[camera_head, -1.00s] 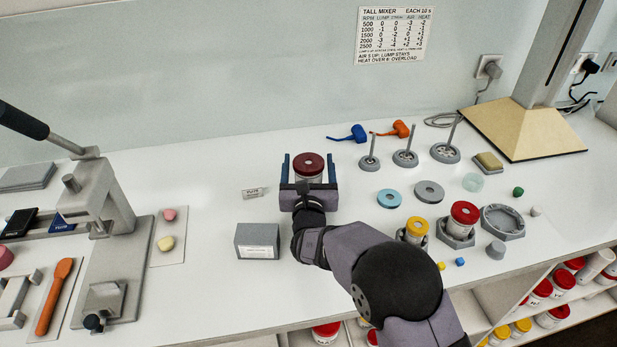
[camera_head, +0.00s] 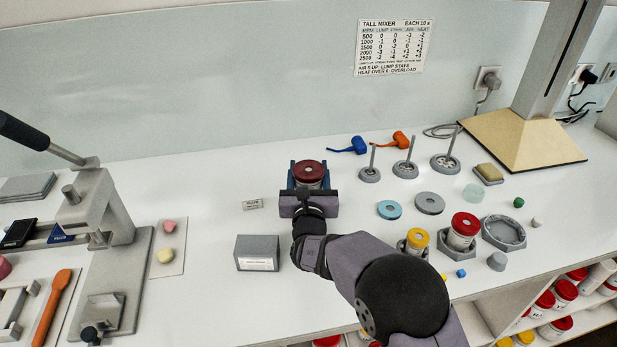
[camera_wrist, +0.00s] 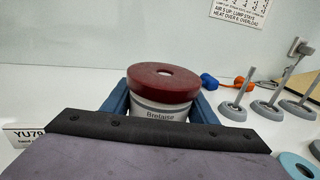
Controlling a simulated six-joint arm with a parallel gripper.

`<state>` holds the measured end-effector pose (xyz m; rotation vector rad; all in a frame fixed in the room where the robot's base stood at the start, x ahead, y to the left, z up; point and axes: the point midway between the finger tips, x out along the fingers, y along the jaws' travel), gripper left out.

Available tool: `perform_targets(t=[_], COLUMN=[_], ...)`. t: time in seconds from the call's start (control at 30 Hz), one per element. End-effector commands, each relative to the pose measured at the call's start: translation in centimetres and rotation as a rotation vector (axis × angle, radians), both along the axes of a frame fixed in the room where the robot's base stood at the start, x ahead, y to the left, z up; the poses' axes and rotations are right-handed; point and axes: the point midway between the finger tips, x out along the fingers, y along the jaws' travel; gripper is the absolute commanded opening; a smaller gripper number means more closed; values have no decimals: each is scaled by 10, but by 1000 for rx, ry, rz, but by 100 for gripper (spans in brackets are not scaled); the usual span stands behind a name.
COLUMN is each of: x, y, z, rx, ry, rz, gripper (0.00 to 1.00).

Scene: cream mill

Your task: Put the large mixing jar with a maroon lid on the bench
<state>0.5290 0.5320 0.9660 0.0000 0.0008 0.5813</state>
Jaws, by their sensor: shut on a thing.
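The large mixing jar with a maroon lid (camera_head: 308,172) is between the two blue fingers of my gripper (camera_head: 308,180), towards the back of the bench (camera_head: 345,255). My gripper (camera_wrist: 165,100) is shut on the jar's sides, below the lid. The jar's base is hidden behind the gripper, so I cannot tell whether it touches the bench.
A grey box (camera_head: 257,252) and a small label card (camera_head: 253,204) are left of my gripper. Blue (camera_head: 389,209) and grey (camera_head: 429,203) rings lie to the right. A red-lidded jar (camera_head: 463,230) and a yellow-lidded jar (camera_head: 417,240) stand in holders. Stirrers (camera_head: 405,168) stand behind.

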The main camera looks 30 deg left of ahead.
Motion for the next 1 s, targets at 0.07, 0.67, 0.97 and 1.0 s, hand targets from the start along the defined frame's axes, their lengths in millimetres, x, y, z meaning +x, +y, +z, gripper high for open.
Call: perform_targets(t=[0.07,0.67,0.97,1.0], x=[0,0,2,3], y=[0,0,-4,-6], z=[13,87,89,89], rx=[4,1,1,-1], ry=[-4,-2,-1,-1], rz=[0,0,-14,-23], gripper=[24,24,24,24])
